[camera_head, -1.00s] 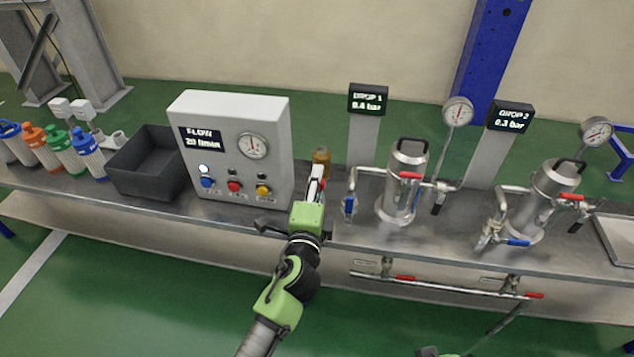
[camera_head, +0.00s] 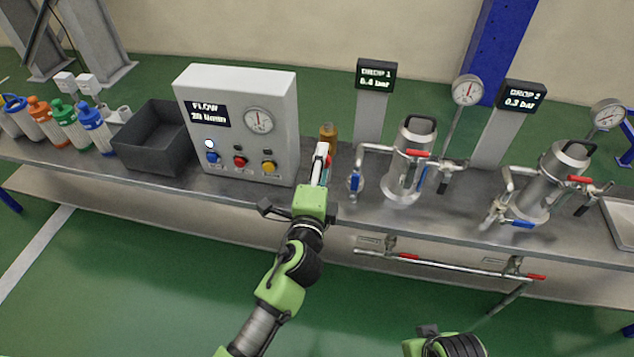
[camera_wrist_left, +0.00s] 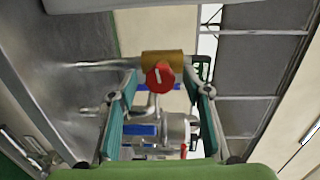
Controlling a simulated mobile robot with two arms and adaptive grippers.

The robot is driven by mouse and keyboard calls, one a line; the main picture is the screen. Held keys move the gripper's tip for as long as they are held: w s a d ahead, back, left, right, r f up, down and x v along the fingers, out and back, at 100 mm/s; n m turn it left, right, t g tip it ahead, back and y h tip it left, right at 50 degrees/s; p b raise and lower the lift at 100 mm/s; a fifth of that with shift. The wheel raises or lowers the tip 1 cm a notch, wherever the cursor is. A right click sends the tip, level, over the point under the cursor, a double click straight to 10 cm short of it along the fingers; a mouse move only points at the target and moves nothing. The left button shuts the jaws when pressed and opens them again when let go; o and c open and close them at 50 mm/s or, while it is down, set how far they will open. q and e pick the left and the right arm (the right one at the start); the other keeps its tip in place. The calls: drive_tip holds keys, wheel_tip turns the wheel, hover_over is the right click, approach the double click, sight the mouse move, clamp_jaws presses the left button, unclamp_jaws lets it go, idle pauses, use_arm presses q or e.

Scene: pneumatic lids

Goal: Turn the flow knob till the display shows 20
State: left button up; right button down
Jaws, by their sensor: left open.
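The flow knob is red with a white mark and sits before a brass body in the left wrist view (camera_wrist_left: 160,77). In the head view the brass body (camera_head: 328,132) stands just right of the white control box (camera_head: 237,90); the knob is hidden there by my gripper. My left gripper (camera_head: 321,160) points at it from the front. In the wrist view its open fingers (camera_wrist_left: 160,96) stand left and right of the knob, with a gap on each side. The flow display (camera_head: 208,113) seems to read 20 l/min, but its digits are blurred.
The box carries a gauge (camera_head: 258,120), a lit white lamp and blue, red and yellow buttons. A dark bin (camera_head: 155,140) stands left of it. Right of the brass body are pipes with a blue-handled valve (camera_head: 355,182) and a metal vessel (camera_head: 410,165).

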use_arm(q)
drive_tip(key=s+a, duration=0.1)
drive_tip(key=s, duration=0.9)
drive_tip(key=shift+r, duration=0.3)
drive_tip(key=shift+w+a, duration=0.1)
drive_tip(key=shift+a, duration=0.05)
